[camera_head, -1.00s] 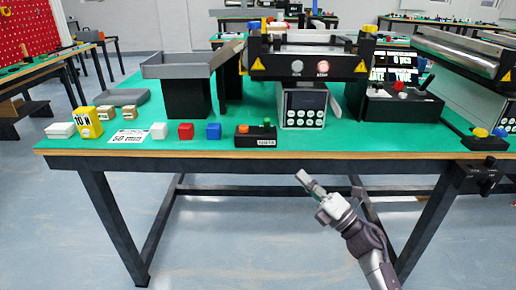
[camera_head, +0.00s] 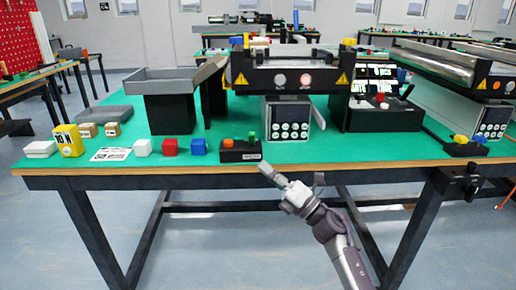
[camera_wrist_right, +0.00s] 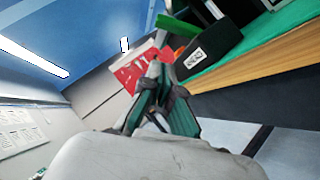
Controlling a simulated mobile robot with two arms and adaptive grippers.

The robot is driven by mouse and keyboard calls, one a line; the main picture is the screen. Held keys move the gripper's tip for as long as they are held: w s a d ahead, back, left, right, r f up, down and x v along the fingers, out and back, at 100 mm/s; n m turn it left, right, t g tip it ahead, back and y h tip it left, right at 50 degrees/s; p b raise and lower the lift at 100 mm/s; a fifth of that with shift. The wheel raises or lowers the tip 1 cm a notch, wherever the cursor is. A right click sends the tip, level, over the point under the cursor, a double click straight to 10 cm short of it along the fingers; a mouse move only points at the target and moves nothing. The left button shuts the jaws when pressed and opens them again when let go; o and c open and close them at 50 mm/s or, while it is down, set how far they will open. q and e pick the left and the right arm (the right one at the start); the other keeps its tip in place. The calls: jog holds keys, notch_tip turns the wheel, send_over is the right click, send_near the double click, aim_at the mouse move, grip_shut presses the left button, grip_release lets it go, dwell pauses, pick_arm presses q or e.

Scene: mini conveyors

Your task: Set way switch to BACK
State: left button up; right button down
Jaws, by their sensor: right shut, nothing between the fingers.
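No switch in view is readable as the way switch. A black box (camera_head: 383,117) on the table's right carries a dark lever (camera_head: 407,91), a red knob (camera_head: 380,97) and a lit display; the lever's setting is too small to tell. A smaller black button box (camera_head: 240,155) with orange and green buttons and a white label stands at the front edge. My right gripper (camera_head: 267,170) is shut and empty, just in front of the table edge below this small box. In the right wrist view its fingers (camera_wrist_right: 157,72) point toward the small box (camera_wrist_right: 212,50). My left gripper is out of view.
The green table (camera_head: 320,155) carries a conveyor (camera_head: 300,80) with two buttons and a keypad unit (camera_head: 289,122) below. A black clamp-like fixture (camera_head: 460,184) hangs on the right front edge. Free floor lies before the table.

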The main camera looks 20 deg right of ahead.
aim_at(258, 148)
jog(key=w+r, duration=0.1)
jog(key=w, duration=0.1)
jog(key=w+a+r, duration=0.1)
jog(key=w+r, duration=0.1)
jog(key=shift+w, duration=0.2)
jog(key=shift+w+d+r, duration=0.2)
jog(key=shift+w+r, duration=0.15)
jog(key=shift+w, duration=0.05)
